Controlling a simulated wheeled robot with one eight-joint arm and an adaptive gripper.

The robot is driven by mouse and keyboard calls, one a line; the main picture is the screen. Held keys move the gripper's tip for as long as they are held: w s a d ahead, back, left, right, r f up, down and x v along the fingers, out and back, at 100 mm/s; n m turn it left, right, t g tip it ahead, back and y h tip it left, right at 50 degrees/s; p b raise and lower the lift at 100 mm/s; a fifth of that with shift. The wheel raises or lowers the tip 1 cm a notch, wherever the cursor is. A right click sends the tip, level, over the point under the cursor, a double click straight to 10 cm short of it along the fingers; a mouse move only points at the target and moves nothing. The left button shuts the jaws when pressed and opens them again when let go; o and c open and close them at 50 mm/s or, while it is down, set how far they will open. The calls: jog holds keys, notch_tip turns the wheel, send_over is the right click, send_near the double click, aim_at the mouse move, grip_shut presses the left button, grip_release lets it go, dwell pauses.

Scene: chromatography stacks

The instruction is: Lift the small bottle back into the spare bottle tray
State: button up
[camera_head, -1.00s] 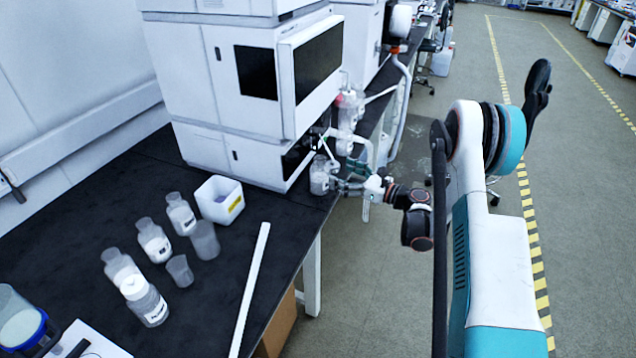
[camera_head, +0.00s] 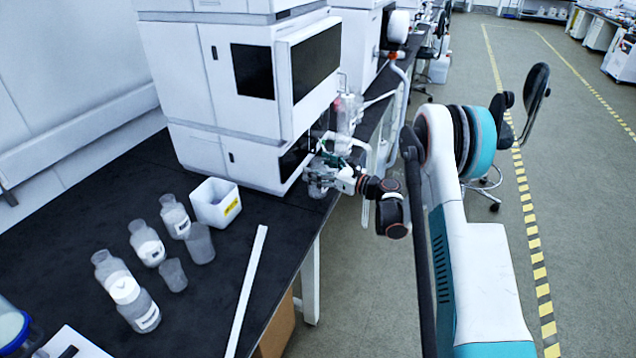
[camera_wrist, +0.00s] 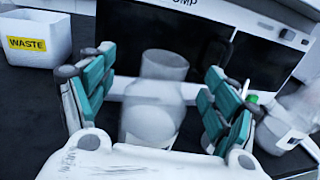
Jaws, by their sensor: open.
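A small clear bottle with a pale label (camera_wrist: 152,112) stands upright on the black bench in front of the white instrument. In the head view the bottle (camera_head: 316,190) is near the bench edge, partly hidden by my gripper (camera_head: 334,172). In the wrist view the teal-padded fingers of my gripper (camera_wrist: 157,90) are open, one on each side of the bottle, with visible gaps. I cannot make out a spare bottle tray for certain in either view.
In the wrist view another labelled bottle (camera_wrist: 280,130) is close to the right finger.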

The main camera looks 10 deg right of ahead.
jog(key=c, duration=1.9)
jog(key=shift+r, duration=0.15)
